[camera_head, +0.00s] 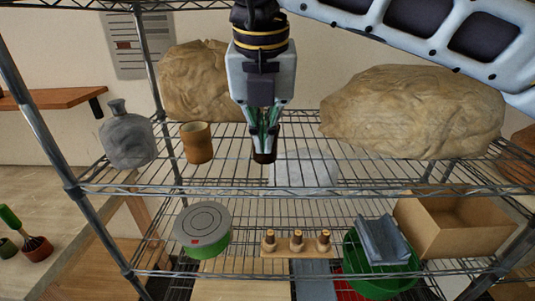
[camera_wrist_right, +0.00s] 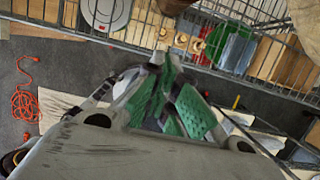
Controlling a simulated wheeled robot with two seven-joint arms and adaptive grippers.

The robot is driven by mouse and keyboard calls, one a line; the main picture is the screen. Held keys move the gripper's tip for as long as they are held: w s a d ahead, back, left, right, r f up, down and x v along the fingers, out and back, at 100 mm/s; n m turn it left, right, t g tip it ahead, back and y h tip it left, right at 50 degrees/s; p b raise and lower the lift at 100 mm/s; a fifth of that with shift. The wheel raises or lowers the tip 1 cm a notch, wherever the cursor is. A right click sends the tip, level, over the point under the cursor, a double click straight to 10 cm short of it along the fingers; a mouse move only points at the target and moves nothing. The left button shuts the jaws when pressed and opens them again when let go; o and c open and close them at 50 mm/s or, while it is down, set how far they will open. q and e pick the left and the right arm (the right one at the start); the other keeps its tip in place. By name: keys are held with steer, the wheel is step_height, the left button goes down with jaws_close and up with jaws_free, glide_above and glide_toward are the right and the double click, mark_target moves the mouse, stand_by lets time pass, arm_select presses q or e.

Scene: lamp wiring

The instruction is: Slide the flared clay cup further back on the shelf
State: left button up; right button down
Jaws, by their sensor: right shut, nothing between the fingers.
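The flared clay cup (camera_head: 197,142) is orange-brown and stands upright on the upper wire shelf, left of my right gripper. My right gripper (camera_head: 264,157) points down in front of the shelf's middle, its fingertips together and empty, apart from the cup. The closed green-padded fingers also show in the right wrist view (camera_wrist_right: 165,62). I cannot tell whether the brown shape at the top edge of that view is the cup. My left gripper is not in view.
A grey stone bottle (camera_head: 127,137) stands left of the cup. Wrinkled tan sacks lie behind the cup (camera_head: 193,82) and at right (camera_head: 412,110). The lower shelf holds a round green tin (camera_head: 203,230), a pegged wooden block (camera_head: 297,243), a green bowl (camera_head: 378,283) and a cardboard box (camera_head: 455,228).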

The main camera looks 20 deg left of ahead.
steer(key=x, duration=0.3)
steer(key=p+x, duration=0.1)
steer(key=x, duration=0.5)
steer(key=shift+s+a+f, duration=0.1)
steer(key=shift+s+f, duration=0.1)
steer(key=shift+f, duration=0.1)
steer(key=shift+w+a+p, duration=0.15)
steer(key=shift+w+p, duration=0.25)
steer(key=shift+w, duration=0.2)
steer(key=shift+w+a+p, duration=0.15)
steer(key=shift+w+p, duration=0.2)
steer(key=shift+w, duration=0.25)
steer(key=shift+w+a, duration=0.2)
steer(key=shift+w, duration=0.55)
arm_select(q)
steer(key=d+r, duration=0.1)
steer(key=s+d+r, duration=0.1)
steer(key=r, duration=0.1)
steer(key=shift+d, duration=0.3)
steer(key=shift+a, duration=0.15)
arm_select(e)
steer(key=shift+w, duration=0.1)
